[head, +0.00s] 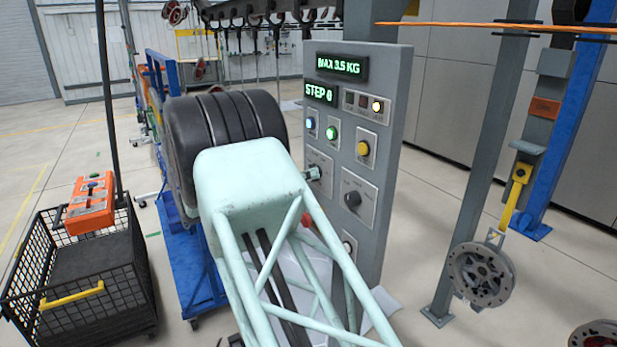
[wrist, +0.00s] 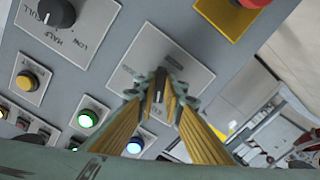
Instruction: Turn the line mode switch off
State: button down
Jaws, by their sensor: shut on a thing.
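The line mode switch appears as a dark knob (wrist: 160,79) on a light plate (wrist: 185,63) of the grey control panel in the wrist view. My gripper (wrist: 159,97), with yellow-lined fingers, is shut on this knob, one finger on each side. The fingers hide part of the knob, and the plate's lettering is too blurred to read. In the head view my gripper (head: 313,173) shows only as a small tip against the left switch plate (head: 321,159); my arm hides the rest.
The control panel (head: 390,90) carries lit displays, buttons and another knob (head: 352,199), marked low, half and full in the wrist view. A red button (wrist: 250,3) sits near the gripped switch. A large black roller-like load (head: 240,115) stands left of the panel.

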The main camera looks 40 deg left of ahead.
jog(key=shift+n+b, duration=0.75)
jog(key=shift+n, duration=3.85)
jog(key=c, duration=3)
grip_release()
jog(key=shift+s, duration=0.1)
jog(key=v, duration=1.2)
